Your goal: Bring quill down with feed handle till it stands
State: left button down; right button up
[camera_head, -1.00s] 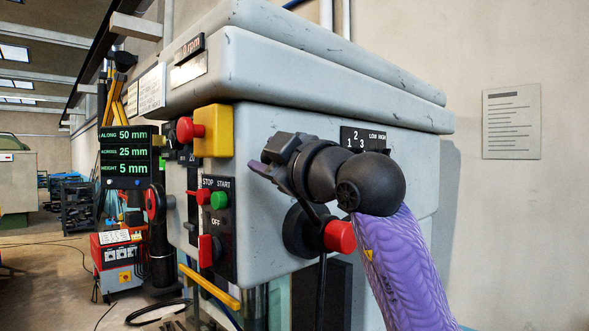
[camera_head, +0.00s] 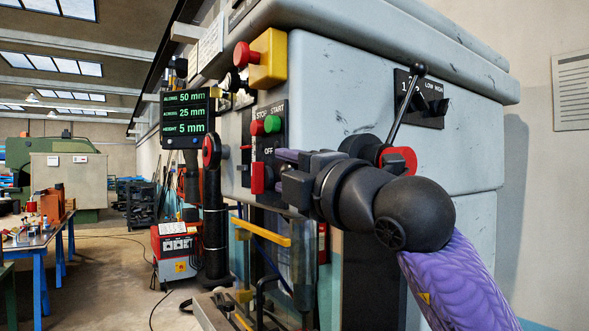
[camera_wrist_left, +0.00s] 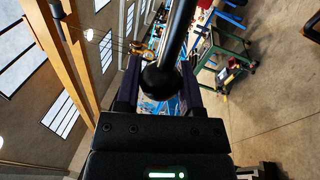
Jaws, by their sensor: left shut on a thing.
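The feed handle's red-capped hub (camera_head: 400,160) is on the side of the grey machine head, partly behind my left wrist. A dark spoke with a black knob (camera_head: 418,72) rises from it, leaning right. My left gripper (camera_head: 288,162) is left of the hub, about level with it. In the left wrist view, its two dark purple fingers are shut around the black ball knob (camera_wrist_left: 160,80) of another spoke (camera_wrist_left: 180,28). The head view hides that spoke behind my wrist. I cannot make out the quill clearly. My right gripper is not in view.
The grey machine head (camera_head: 340,85) fills the centre, with a stop/start panel (camera_head: 268,140) and a yellow emergency-stop box (camera_head: 268,58). A readout (camera_head: 188,117) shows height 5 mm. A red-and-white unit (camera_head: 175,252) stands on the floor. Open floor lies at the left.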

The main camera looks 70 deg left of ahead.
pick_arm(q)
jog(key=shift+w+f+n+b, duration=0.1)
jog(key=shift+f+n+b, duration=0.45)
jog(key=shift+f, duration=0.45)
jog(key=shift+c, duration=1.2)
grip_release()
jog(key=shift+w, duration=0.1)
jog(key=b+v, duration=0.1)
jog(key=v, duration=0.8)
jog(key=shift+w+d, duration=0.2)
jog(key=shift+d, duration=0.15)
